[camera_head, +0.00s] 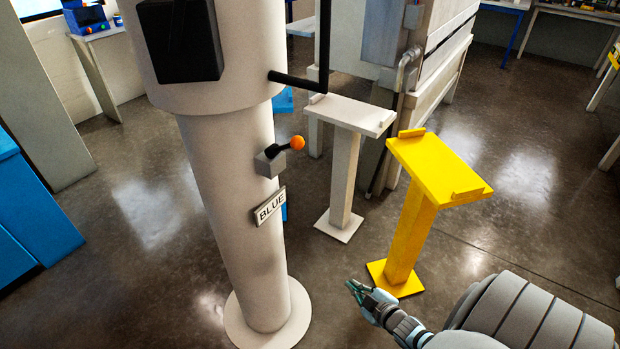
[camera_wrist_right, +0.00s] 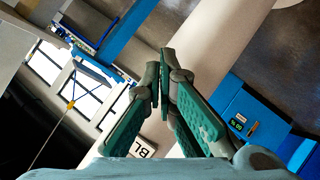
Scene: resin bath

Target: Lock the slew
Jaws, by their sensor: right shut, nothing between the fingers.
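A small lever with an orange ball knob (camera_head: 297,142) sticks out from a grey block (camera_head: 269,162) on the right side of a white column (camera_head: 225,170). The lever points up and to the right. My right gripper (camera_head: 354,287) is shut and empty, low and to the right of the column, apart from the lever. In the right wrist view its green fingers (camera_wrist_right: 162,85) meet at the tips. My left gripper is not in view.
A white stand (camera_head: 345,115) and a yellow stand (camera_head: 435,165) rise from the floor right of the column. A black bar (camera_head: 297,82) juts from the upper column. Blue cabinets (camera_head: 35,205) are at the left. Open floor lies between the column and cabinets.

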